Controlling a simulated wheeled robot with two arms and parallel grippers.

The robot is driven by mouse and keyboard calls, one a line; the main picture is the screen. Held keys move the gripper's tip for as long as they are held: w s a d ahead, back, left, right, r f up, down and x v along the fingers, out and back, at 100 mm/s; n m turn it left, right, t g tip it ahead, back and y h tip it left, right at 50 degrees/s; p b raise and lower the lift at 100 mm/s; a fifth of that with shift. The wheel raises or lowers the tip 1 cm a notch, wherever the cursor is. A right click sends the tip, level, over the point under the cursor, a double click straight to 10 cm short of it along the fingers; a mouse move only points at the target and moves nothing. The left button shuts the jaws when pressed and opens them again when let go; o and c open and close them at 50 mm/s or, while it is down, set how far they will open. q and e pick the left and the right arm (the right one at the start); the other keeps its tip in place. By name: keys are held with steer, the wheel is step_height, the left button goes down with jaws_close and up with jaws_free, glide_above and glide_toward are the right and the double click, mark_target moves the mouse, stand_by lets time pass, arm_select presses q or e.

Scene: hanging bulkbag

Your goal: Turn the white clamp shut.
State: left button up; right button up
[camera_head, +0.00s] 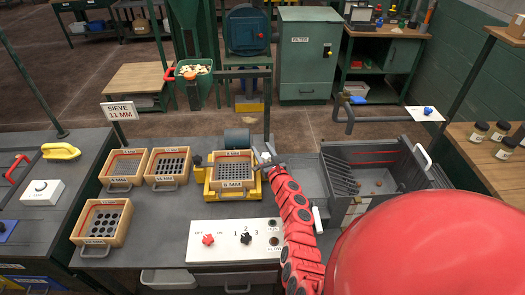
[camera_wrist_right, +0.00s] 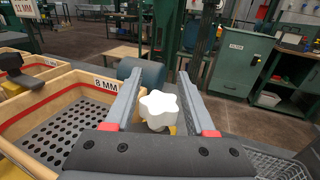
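The white clamp is a star-shaped knob (camera_wrist_right: 158,108) in the middle of the right wrist view, beside the wooden 8 MM sieve (camera_wrist_right: 88,92). In the head view the sieve (camera_head: 232,157) sits in a yellow holder (camera_head: 234,195); the knob is hard to make out there beside my gripper. My right gripper (camera_head: 264,153) is at the sieve's right side. In the wrist view its two fingers (camera_wrist_right: 160,74) are apart, one on each side of the knob, with gaps showing. I cannot tell how deep the knob lies between them. My left gripper is not in view.
Several other wooden sieves (camera_head: 125,165) stand on the bench to the left. A white panel (camera_head: 234,241) with red and black knobs lies in front. A dark bin (camera_head: 375,165) is to the right of my arm. A dark roller (camera_head: 237,138) is behind the sieve.

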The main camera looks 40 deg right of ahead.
jaws_close()
steer(key=shift+d+f+m+h+b, duration=0.1)
steer(key=shift+f+m+h+b, duration=0.15)
steer(key=shift+m+h+b, duration=0.5)
steer(key=m+g+h+b, duration=0.2)
steer(key=b, duration=0.2)
steer(key=d+m+g+h+b, duration=0.1)
steer(key=h+b, duration=0.2)
steer(key=b, duration=0.2)
steer(key=s+m+g+h+b, duration=0.1)
steer(key=m+g+h+b, duration=0.1)
steer(key=h+b, duration=0.1)
steer(key=shift+d+m+g+b, duration=0.2)
steer(key=shift+m+g+b, duration=0.15)
steer(key=shift+b, duration=0.55)
steer(key=shift+s+r+h+b, duration=0.15)
steer(key=shift+h+b, duration=0.1)
steer(key=shift+b, duration=0.3)
steer(key=shift+o, duration=1.8)
jaws_free()
steer(key=shift+r, duration=0.1)
